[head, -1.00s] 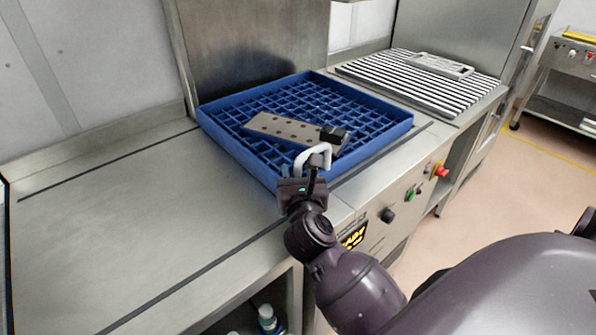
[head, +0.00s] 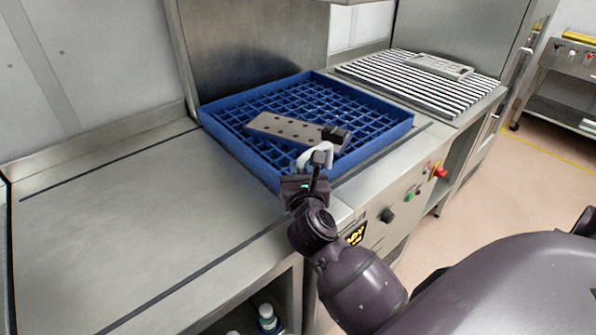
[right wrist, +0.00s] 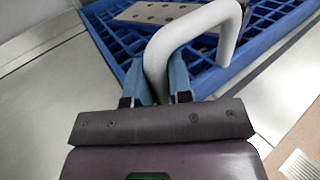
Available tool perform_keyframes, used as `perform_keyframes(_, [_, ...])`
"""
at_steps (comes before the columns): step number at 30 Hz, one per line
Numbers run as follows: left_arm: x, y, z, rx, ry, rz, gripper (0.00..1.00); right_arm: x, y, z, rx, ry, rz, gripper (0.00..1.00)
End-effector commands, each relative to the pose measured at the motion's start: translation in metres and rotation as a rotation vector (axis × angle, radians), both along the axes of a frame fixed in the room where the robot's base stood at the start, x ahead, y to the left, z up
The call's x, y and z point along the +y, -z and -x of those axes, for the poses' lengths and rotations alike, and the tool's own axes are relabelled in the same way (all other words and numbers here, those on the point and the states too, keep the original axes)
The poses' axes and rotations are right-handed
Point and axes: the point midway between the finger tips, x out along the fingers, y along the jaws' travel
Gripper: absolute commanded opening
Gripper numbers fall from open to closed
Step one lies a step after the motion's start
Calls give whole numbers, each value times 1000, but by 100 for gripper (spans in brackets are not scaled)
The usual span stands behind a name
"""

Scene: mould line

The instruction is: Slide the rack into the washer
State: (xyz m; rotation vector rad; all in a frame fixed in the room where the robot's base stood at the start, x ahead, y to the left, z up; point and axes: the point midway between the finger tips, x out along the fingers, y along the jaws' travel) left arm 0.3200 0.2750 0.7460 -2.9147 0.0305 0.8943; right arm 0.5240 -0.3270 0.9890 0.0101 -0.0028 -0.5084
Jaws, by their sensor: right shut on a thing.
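The blue grid rack (head: 222,133) lies flat on the steel counter, in front of an upright steel panel. A drilled metal plate (head: 285,127) with a dark block at its right end lies in it. A pale loop handle (head: 304,157) stands at the rack's near edge. My right gripper (head: 317,168) is shut on this handle. In the right wrist view, its blue fingers (right wrist: 165,78) are on either side of the handle's near leg. The washer appears to be the steel housing (head: 250,45) around the rack, its hood cropped above. My left gripper is out of view.
Bare counter (head: 110,215) extends left of the rack. A striped slatted surface (head: 440,85) with a grey metal piece (head: 440,66) lies to the right. Knobs and a red button (head: 440,172) are on the front panel. Bottles (head: 267,318) stand on the shelf below.

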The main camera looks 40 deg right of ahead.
Motion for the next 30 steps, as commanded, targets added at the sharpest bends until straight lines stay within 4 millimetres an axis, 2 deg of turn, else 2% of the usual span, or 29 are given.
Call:
perform_keyframes(3, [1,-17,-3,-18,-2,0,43,-28,-7,-2,-1,5,9,0])
perform_keyframes(10, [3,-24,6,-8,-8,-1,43,-70,-5,-5,0,3,8,0])
perform_keyframes(14, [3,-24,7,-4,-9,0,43,-78,-2,-6,0,3,4,0])
perform_keyframes(22, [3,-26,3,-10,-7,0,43,-80,-2,-6,0,6,6,0])
perform_keyframes(23, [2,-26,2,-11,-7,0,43,-80,-2,-6,0,6,7,25])
perform_keyframes(24, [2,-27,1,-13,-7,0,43,-79,-2,-6,0,6,6,31])
perform_keyframes(27, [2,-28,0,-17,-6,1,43,-79,-2,-6,0,5,4,43])
perform_keyframes(30, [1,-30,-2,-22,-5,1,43,-78,-1,-6,0,4,4,43])
